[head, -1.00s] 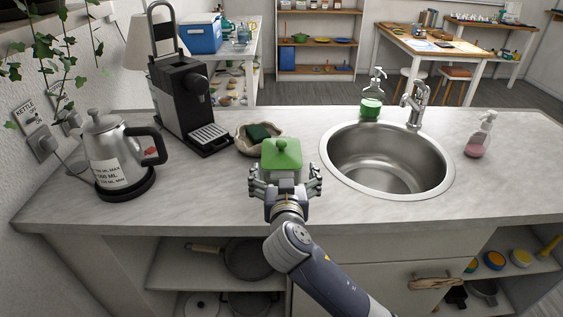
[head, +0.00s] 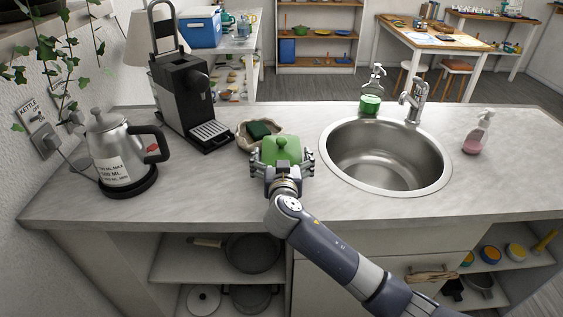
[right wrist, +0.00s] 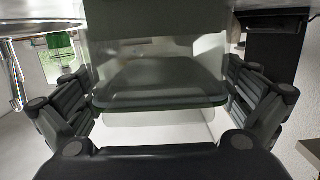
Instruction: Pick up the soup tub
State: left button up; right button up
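The lower part of the tub is hidden behind the gripper in the head view. In the right wrist view the tub (right wrist: 160,80) fills the middle, dark and shadowed, between the two fingers of my right gripper (right wrist: 160,100). Narrow gaps seem to show beside it; contact is hard to tell. My left gripper is not in view.
A beige bowl with a dark green sponge (head: 259,129) sits close behind the tub. A coffee machine (head: 190,100) and kettle (head: 120,155) stand to the left. The sink (head: 385,155) lies right of the tub. The front counter is clear.

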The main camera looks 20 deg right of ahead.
aim_at(281, 144)
jog(key=c, duration=0.9)
jog(key=shift+r, duration=0.1)
jog(key=c, duration=0.9)
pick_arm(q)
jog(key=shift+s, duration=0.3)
pick_arm(e)
jog(key=shift+r, duration=0.6)
jog(key=shift+r+b, duration=0.45)
jog(key=shift+r, duration=0.55)
jog(key=shift+s+a+r, duration=0.1)
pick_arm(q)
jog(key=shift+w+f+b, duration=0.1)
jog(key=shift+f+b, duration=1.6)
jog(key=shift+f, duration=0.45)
pick_arm(e)
jog(key=shift+a+f+v, duration=0.15)
jog(key=shift+v, duration=2.45)
jog(key=shift+a+f+v, duration=0.15)
jog(key=shift+a+v, duration=0.05)
jog(key=shift+v, duration=2.45)
jog(key=shift+a+f+v, duration=0.1)
jog(key=shift+a+v, duration=0.05)
jog(key=shift+v, duration=2.45)
